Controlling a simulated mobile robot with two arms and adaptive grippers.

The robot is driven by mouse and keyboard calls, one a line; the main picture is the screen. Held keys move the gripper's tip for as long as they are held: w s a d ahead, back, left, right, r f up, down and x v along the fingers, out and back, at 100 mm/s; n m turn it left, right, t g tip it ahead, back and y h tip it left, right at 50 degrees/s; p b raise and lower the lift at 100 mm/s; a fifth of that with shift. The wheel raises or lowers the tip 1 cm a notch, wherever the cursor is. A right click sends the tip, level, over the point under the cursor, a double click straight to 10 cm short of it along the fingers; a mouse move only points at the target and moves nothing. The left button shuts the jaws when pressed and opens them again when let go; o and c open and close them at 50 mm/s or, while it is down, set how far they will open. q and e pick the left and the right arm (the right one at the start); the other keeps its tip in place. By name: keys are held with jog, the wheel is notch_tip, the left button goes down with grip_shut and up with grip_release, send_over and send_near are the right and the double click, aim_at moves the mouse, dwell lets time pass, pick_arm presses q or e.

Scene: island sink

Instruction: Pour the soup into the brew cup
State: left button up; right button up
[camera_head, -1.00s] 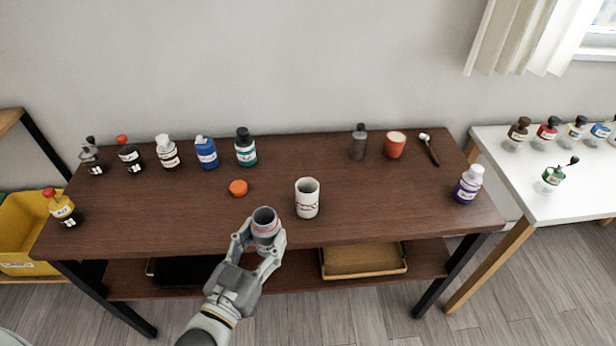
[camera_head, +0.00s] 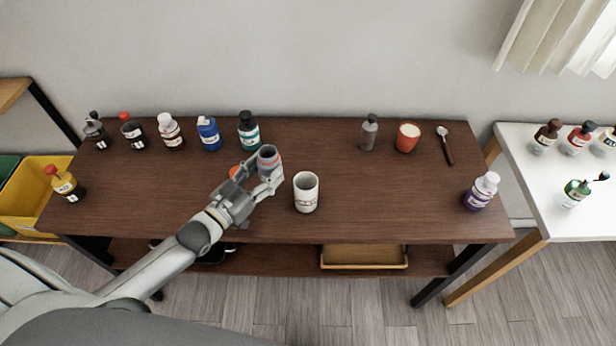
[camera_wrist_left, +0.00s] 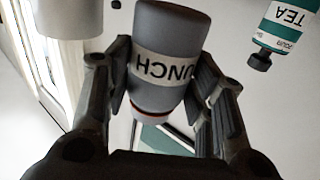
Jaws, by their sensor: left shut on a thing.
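My left gripper (camera_head: 266,174) is shut on a grey soup jar (camera_head: 267,158), with a finger on each side. The jar's open mouth shows, and its contents are too small to make out. In the left wrist view the jar (camera_wrist_left: 168,35) appears upside down, with a pale label ending in "UNCH". The white brew cup (camera_head: 306,196) stands upright and open on the brown table, to the right of the jar and apart from it. It appears to show partly at the top left of the wrist view (camera_wrist_left: 70,18). My right gripper is not in view.
An orange lid (camera_head: 236,172) lies partly hidden behind my left gripper. Several bottles line the back left, including a teal-labelled one (camera_head: 249,133). A grey bottle (camera_head: 368,134), red cup (camera_head: 408,138) and spoon (camera_head: 446,146) are at back right. Table space right of the brew cup is clear.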

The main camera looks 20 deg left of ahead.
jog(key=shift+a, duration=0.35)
pick_arm(q)
jog(key=shift+d+f, duration=0.1)
jog(key=shift+d, duration=0.05)
jog(key=shift+d+f+m, duration=0.25)
jog(key=shift+f+m, duration=0.1)
jog(key=shift+m, duration=0.45)
jog(key=shift+d+r+m+g+p, duration=0.2)
jog(key=shift+r+m+p, duration=0.1)
jog(key=shift+r+p, duration=0.2)
jog(key=shift+d+r+m+g+p, duration=0.1)
jog(key=shift+r+m+g+p, duration=0.1)
jog(key=shift+r+m+p, duration=0.25)
jog(key=shift+s+d+r+m+g+y+p, duration=0.15)
jog(key=shift+d+r+m+y+p, duration=0.35)
jog(key=shift+m, duration=0.9)
jog(key=shift+d+r+m+g+y+p, duration=0.25)
jog(key=shift+d+r+m+y+p, duration=0.25)
jog(key=shift+m, duration=0.95)
jog(key=shift+s+d+r+m+g+y+p, duration=0.1)
jog(key=shift+d+r+m+g+y+p, duration=0.35)
jog(key=shift+m, duration=0.95)
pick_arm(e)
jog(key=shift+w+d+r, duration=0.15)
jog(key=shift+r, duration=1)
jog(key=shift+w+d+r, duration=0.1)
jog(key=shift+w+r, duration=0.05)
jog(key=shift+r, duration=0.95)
